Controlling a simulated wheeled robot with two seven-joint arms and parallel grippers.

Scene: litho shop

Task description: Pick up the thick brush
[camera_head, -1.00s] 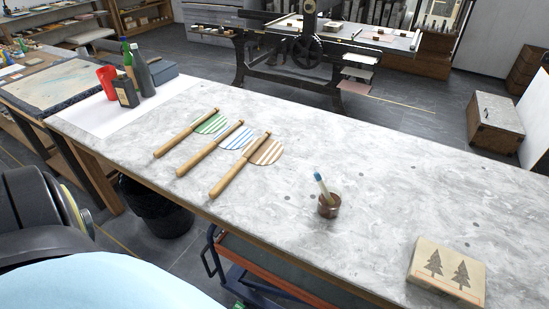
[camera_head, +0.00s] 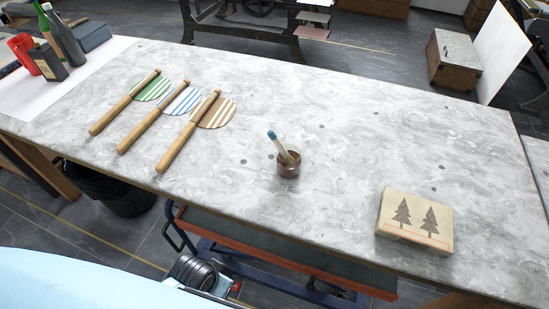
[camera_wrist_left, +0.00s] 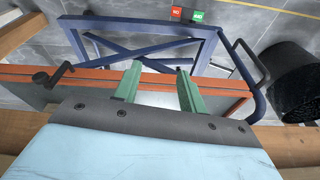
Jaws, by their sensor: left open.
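A thick brush (camera_head: 282,146) with a pale handle and a blue tip stands tilted in a small brown cup (camera_head: 289,169) on the marble-topped table (camera_head: 330,120). Its lower end is hidden inside the cup. My left gripper (camera_wrist_left: 159,70) shows in the left wrist view with two green fingers apart and nothing between them. It points toward the blue frame and orange-edged shelf below, and the brush is not in that view. My right gripper is not in view.
Three wooden-handled paddles with green, blue and brown striped discs (camera_head: 216,112) lie left of the cup. A block with two tree prints (camera_head: 415,221) lies to the right. Bottles (camera_head: 64,38) stand at the far left. A black bin (camera_head: 110,190) is below the table edge.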

